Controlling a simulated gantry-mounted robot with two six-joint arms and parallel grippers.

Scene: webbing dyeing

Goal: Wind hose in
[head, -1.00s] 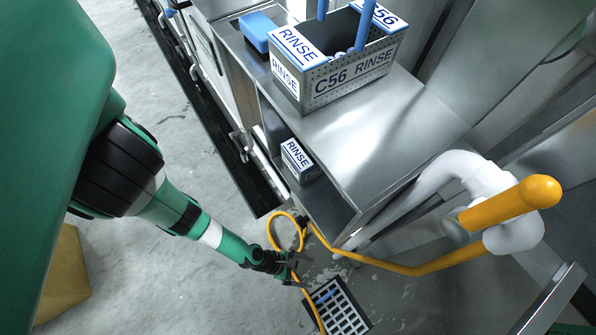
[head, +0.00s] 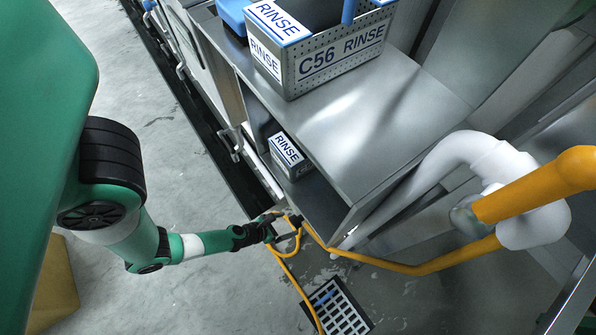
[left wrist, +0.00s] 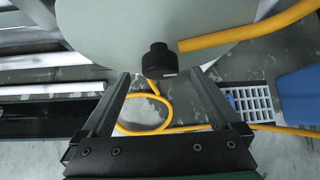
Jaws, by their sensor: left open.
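A thin yellow hose (head: 415,268) runs along the lower right of the head view, under the cabinet's corner, and down past the floor drain. Its loop hangs at my left gripper (head: 287,224), which is near the cabinet's lower corner. In the left wrist view my left gripper (left wrist: 172,82) is open. The hose loop (left wrist: 148,128) shows beyond and between its fingers, apparently on the floor; I see no grip on it. A large pale grey-green disc (left wrist: 130,30) fills the top of that view, with a black knob (left wrist: 159,62) near the fingertips. My right gripper is not visible.
A steel cabinet (head: 370,130) carries a perforated RINSE box (head: 335,65); a smaller RINSE box (head: 286,152) sits on its lower shelf. A floor drain (head: 340,310), white pipe (head: 450,160) and thick yellow-orange bar (head: 540,185) are at right. Open floor (head: 200,285) lies left.

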